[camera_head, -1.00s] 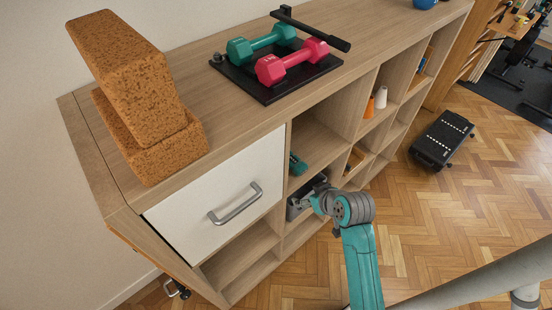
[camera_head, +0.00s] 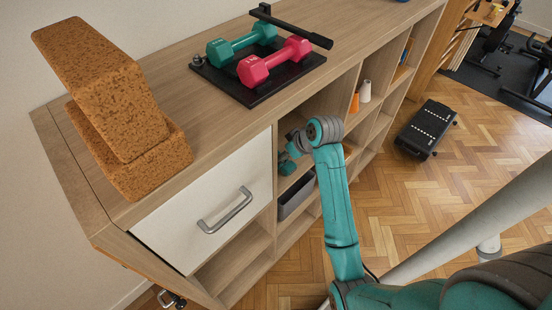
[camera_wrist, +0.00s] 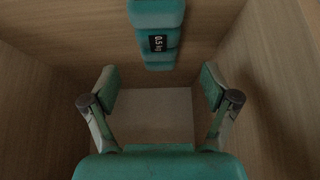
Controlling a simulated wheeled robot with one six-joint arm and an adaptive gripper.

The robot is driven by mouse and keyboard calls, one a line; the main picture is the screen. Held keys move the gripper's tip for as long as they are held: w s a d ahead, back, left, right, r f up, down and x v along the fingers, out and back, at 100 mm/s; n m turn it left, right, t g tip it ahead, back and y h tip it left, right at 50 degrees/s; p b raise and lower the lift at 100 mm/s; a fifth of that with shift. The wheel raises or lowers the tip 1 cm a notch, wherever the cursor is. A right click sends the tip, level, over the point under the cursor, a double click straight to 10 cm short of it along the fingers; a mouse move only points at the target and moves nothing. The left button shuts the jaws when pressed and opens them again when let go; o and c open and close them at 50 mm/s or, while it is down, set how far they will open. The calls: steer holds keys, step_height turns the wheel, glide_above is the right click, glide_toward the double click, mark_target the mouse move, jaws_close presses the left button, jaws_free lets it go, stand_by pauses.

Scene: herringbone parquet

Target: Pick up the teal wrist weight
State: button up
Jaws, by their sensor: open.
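The teal wrist weight (camera_wrist: 157,38), with a dark "0.5 kg" label, shows at the top middle of the wrist view, inside a wooden compartment. Its upper end is cut off by the frame edge. In the head view the weight (camera_head: 287,168) is a small teal patch in the open compartment right of the white drawer, partly hidden by my arm. My gripper (camera_wrist: 159,90) is open and empty, its two fingers spread wide. The weight appears beyond the fingertips, above the gap in the picture and apart from both. In the head view my wrist is at that compartment's opening.
Compartment walls rise close on both sides of my gripper. A grey bin (camera_head: 297,194) sits in the compartment below. Teal and pink dumbbells (camera_head: 274,60) lie on a black tray on top, beside cork blocks (camera_head: 120,110). The white drawer (camera_head: 210,205) is shut.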

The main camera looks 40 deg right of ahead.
steer(key=shift+x, duration=3.1)
jaws_close()
steer(key=shift+d+r, duration=0.1)
